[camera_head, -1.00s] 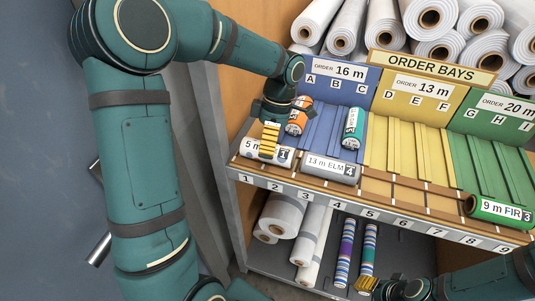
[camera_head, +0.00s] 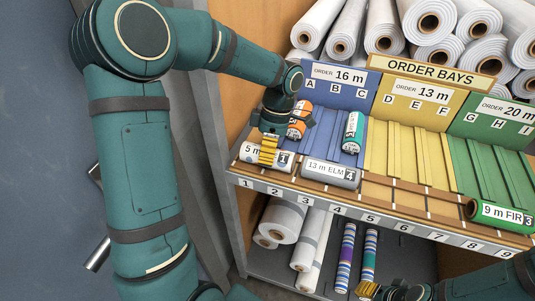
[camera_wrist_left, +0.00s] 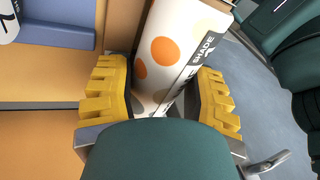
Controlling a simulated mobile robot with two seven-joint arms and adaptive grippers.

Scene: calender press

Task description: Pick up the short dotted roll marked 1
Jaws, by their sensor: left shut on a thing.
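The short white roll marked 1 (camera_head: 285,161) lies at the left end of the front ledge, its label starting "5 m". In the left wrist view the roll (camera_wrist_left: 164,62) shows large orange dots and a "SHADE" label. My left gripper (camera_head: 268,150) reaches down over it, yellow fingers on both sides. In the wrist view the left gripper (camera_wrist_left: 160,100) is shut on the roll. The gripper hides the middle of the label in the head view. My right gripper (camera_head: 368,290) is low at the bottom edge, its finger gap unclear.
A grey 13 m ELM roll marked 4 (camera_head: 330,173) lies close to the right. An orange roll (camera_head: 299,121) and a teal roll (camera_head: 352,132) lie in the blue bay behind. A green 9 m FIR roll (camera_head: 500,214) is at far right. The ledge between is clear.

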